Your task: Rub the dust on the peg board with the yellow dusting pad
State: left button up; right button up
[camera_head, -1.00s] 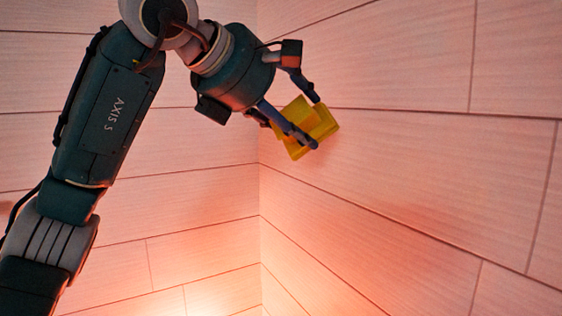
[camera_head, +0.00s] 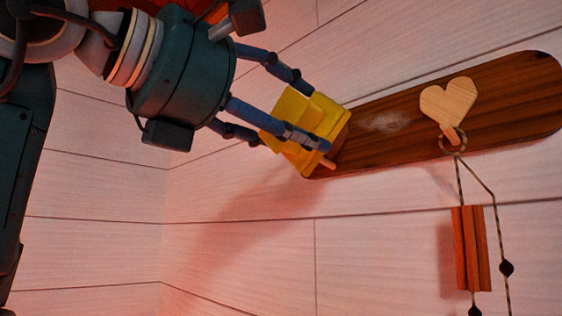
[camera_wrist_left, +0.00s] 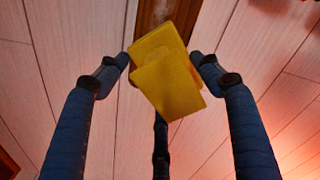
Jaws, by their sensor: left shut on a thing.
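The peg board (camera_head: 500,95) is a long dark wooden plank on the wall, rising to the right in the head view. A pale smear of dust (camera_head: 388,122) lies on its left half. My left gripper (camera_head: 314,116) is shut on the yellow dusting pad (camera_head: 296,108), which is at the board's left end and hides part of it. Whether the pad touches the board I cannot tell. In the left wrist view the pad (camera_wrist_left: 170,85) sits between the fingers, with the dark board (camera_wrist_left: 182,14) beyond it. My right gripper is not in view.
A pale wooden heart (camera_head: 449,103) is on the board, right of the dust. A ring (camera_head: 453,142) hangs on a peg there, with cords and reddish wooden slats (camera_head: 468,248) below. A short peg end (camera_head: 328,163) shows by the pad.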

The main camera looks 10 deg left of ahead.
aim_at(289, 92)
pick_arm(q)
jog(key=shift+s+d+r+h, duration=0.4)
jog(key=shift+s+d+r, duration=0.45)
jog(key=shift+s+r, duration=0.25)
jog(key=shift+w+d+p, duration=0.15)
jog(key=shift+w+p, duration=0.2)
jog(key=shift+w, duration=0.2)
jog(key=shift+p+x, duration=0.5)
jog(key=shift+x, duration=1.9)
jog(key=shift+w, duration=0.2)
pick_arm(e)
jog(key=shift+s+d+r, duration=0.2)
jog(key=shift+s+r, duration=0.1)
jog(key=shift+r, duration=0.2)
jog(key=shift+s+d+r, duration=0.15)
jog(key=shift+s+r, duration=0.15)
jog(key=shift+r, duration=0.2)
pick_arm(q)
jog(key=shift+p+x, duration=0.4)
jog(key=shift+x, duration=0.55)
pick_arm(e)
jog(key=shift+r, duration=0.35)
pick_arm(q)
jog(key=shift+s+d, duration=0.1)
jog(key=shift+s, duration=0.05)
